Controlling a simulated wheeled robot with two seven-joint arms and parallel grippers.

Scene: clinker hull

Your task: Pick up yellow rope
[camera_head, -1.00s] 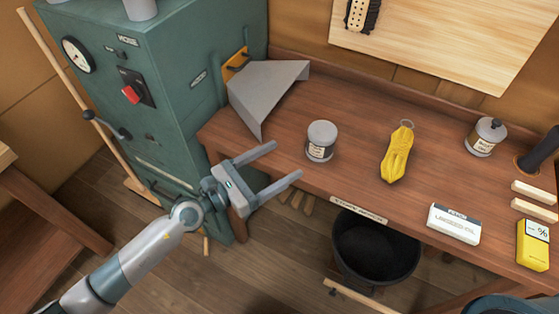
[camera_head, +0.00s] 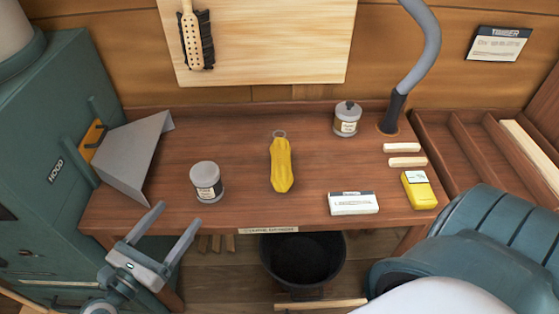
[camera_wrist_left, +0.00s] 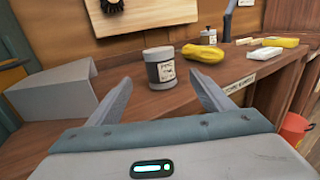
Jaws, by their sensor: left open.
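The yellow rope (camera_head: 282,165) is a folded bundle with a ring at its far end. It lies on the middle of the wooden bench (camera_head: 240,211). It also shows in the left wrist view (camera_wrist_left: 203,53), beyond the fingers and to the right. My left gripper (camera_head: 175,228) is open and empty at the bench's front left edge. It is to the left of the rope and nearer to me, well apart from it. No right gripper can be made out in these views.
A grey labelled tin (camera_head: 207,182) stands between my left gripper and the rope. A grey metal hood (camera_head: 136,157) is at the left. A white box (camera_head: 353,203), a yellow meter (camera_head: 418,190) and a lidded pot (camera_head: 346,118) are to the right. A black bucket (camera_head: 302,262) is below.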

